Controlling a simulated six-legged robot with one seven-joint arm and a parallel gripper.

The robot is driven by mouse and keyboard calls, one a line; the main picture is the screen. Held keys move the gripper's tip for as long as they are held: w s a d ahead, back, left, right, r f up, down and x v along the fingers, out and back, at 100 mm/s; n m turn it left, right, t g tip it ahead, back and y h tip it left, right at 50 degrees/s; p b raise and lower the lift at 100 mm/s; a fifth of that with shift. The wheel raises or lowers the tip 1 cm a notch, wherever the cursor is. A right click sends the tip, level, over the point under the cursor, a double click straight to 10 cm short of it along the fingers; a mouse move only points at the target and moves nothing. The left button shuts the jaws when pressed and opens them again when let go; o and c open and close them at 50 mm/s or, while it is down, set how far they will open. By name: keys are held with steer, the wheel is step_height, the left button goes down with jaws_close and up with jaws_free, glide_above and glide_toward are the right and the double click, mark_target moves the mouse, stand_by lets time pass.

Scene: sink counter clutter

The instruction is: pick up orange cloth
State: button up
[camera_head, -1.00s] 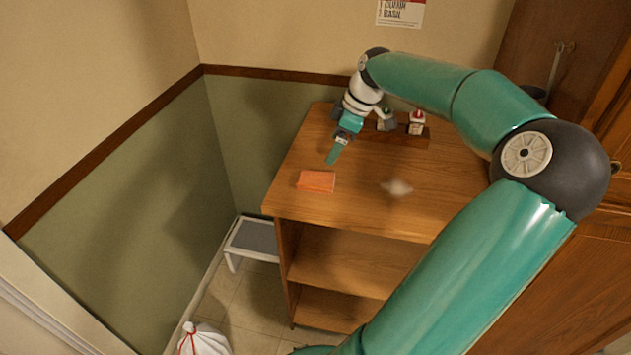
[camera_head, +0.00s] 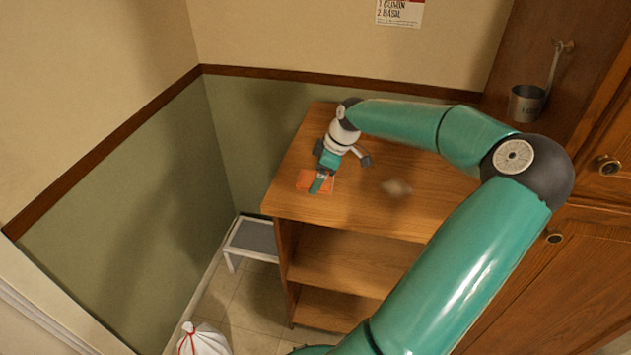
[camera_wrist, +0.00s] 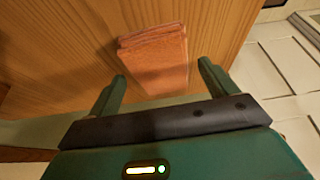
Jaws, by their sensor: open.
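The orange cloth (camera_head: 304,180) lies folded and flat on the left part of the wooden counter top, near its front left edge. My gripper (camera_head: 318,185) is above it in the head view and hides part of it. In the wrist view the orange cloth (camera_wrist: 155,58) lies ahead of and between the two green fingers of my gripper (camera_wrist: 162,82). The fingers are spread wide and hold nothing. I cannot tell how high they are above the cloth.
A small pale, blurred item (camera_head: 397,188) lies on the counter top (camera_head: 370,210) right of the cloth. A metal cup (camera_head: 526,103) hangs at the right. A low white-framed stool (camera_head: 254,236) and a white bag (camera_head: 203,341) are on the floor at the left.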

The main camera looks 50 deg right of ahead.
steer(key=shift+w+a+f, duration=0.1)
steer(key=shift+w+f, duration=0.1)
steer(key=shift+f, duration=0.25)
steer(key=shift+f, duration=0.1)
steer(key=c, duration=1.1)
steer(key=shift+r, duration=0.55)
step_height(320, 180, up, 2)
steer(key=shift+r, duration=0.25)
steer(key=s+a+r, duration=0.1)
steer(key=s+r, duration=0.2)
steer(key=s, duration=0.1)
steer(key=s+a+r, duration=0.2)
steer(key=s+r, duration=0.1)
steer(key=s, duration=0.1)
steer(key=s+a+r, duration=0.2)
steer(key=s+r, duration=0.1)
steer(key=s, duration=0.2)
steer(key=shift+a+r, duration=0.1)
steer(key=shift+r, duration=0.25)
